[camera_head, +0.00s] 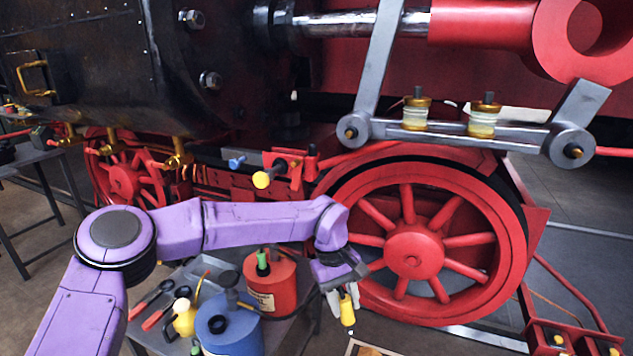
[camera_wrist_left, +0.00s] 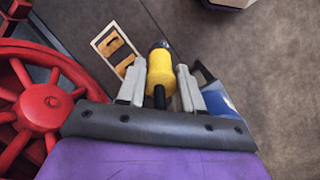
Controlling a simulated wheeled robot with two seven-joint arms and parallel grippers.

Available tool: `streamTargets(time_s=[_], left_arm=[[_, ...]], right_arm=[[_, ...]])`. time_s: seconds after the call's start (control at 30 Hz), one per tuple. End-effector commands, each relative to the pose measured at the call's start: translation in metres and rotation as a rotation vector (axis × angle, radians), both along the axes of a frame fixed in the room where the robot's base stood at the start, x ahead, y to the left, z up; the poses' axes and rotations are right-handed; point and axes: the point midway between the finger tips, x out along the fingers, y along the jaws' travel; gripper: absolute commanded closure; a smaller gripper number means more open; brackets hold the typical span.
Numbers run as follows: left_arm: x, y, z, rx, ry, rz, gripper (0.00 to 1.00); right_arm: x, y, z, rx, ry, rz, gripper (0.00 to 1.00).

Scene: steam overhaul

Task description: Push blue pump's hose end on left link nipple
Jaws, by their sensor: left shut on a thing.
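The blue pump (camera_head: 228,328) stands on a low table, beside a red can (camera_head: 270,285). My left gripper (camera_head: 338,298) points down in front of the big red wheel, right of the table. It is shut on a yellow hose end (camera_head: 347,313). In the left wrist view the yellow hose end (camera_wrist_left: 160,72) sits between the two pale fingers, with a dark tip and a black stem. I cannot trace its hose to the pump. The grey link (camera_head: 460,131) is up above the wheel. Its left round end carries a small brass nipple (camera_head: 350,133), well above my gripper and apart from it.
The big red spoked wheel (camera_head: 412,252) is close behind my left gripper. Two brass-and-glass oil cups (camera_head: 416,110) stand on the link. A yellow-ended rod (camera_head: 262,180) juts out above my left forearm. A yellow oil can (camera_head: 184,318) and tools share the table.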

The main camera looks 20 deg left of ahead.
Motion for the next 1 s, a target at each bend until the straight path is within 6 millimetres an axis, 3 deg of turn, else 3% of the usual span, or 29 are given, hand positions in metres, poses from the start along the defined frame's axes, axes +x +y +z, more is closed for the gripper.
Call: streamTargets(time_s=[0.03, 0.2, 0.5, 0.77, 0.87, 1.0], left_arm=[[0.012, 0.013, 0.017, -0.066, 0.018, 0.148, 1.00], [0.036, 0.034, 0.052, -0.262, 0.014, 0.564, 1.00], [0.062, 0.053, 0.105, -0.549, -0.143, 1.118, 1.00], [0.076, 0.062, 0.151, -0.757, -0.363, 1.456, 1.00], [0.082, 0.065, 0.176, -0.849, -0.489, 1.570, 1.00], [0.087, 0.070, 0.236, -1.025, -0.733, 1.665, 1.00]], right_arm=[[0.000, 0.000, 0.009, 0.000, 0.000, 0.000, 0.57], [0.000, 0.000, 0.018, 0.001, -0.001, 0.000, 0.57], [0.000, 0.000, 0.031, 0.001, -0.001, 0.000, 0.57], [0.000, 0.000, 0.042, 0.000, -0.001, 0.000, 0.57], [0.000, 0.000, 0.049, 0.000, -0.001, 0.000, 0.57], [0.000, 0.000, 0.066, 0.000, -0.001, 0.000, 0.57]])
